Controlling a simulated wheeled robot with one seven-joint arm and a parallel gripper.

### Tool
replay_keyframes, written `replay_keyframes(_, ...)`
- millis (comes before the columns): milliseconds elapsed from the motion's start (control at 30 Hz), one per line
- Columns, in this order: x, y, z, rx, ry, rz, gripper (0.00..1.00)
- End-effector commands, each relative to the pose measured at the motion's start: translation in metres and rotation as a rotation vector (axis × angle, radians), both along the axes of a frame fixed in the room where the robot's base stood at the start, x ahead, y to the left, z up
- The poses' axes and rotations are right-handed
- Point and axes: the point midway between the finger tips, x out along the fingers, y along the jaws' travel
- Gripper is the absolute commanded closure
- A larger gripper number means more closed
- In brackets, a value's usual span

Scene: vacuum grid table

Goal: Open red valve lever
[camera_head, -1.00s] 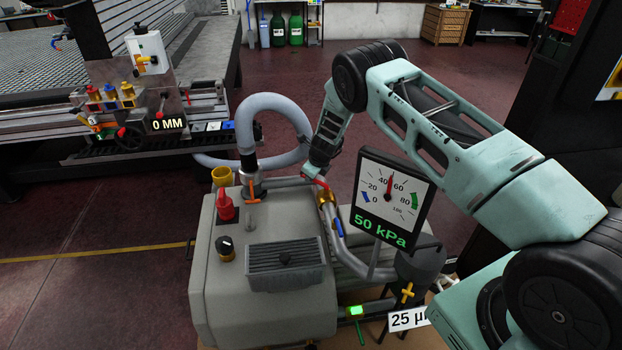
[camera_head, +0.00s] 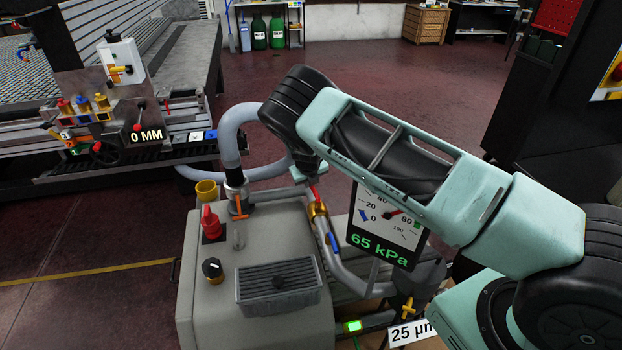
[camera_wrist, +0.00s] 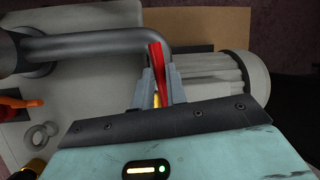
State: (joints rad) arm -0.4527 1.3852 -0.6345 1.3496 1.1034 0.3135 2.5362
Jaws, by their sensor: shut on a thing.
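The red valve lever (camera_head: 315,193) sits on a brass valve body (camera_head: 318,210) on the pump unit's pipe. In the wrist view the red lever (camera_wrist: 157,57) runs between the two grey fingers of my gripper (camera_wrist: 156,88), which is shut on it. A bit of brass shows below it between the fingers. In the head view my wrist and arm hide most of the gripper. The gauge (camera_head: 383,235) beside the valve reads 65 kPa, its upper part covered by my arm.
A grey hose (camera_head: 230,130) loops behind. The grid table (camera_head: 190,70) is at the back left.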

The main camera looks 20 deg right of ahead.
Motion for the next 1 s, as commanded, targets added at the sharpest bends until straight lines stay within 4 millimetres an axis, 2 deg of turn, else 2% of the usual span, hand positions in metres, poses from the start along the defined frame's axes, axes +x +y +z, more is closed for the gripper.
replay_keyframes(500, -0.0025, 0.0004, 0.0001, -0.001, 0.001, -0.018, 1.00)
replay_keyframes(533, -0.0026, 0.0004, 0.0000, -0.001, 0.001, -0.018, 0.83)
replay_keyframes(600, -0.0026, 0.0005, -0.0001, -0.001, 0.001, -0.018, 0.64)
replay_keyframes(1000, -0.0045, 0.0028, 0.0057, 0.001, 0.001, -0.018, 0.64)
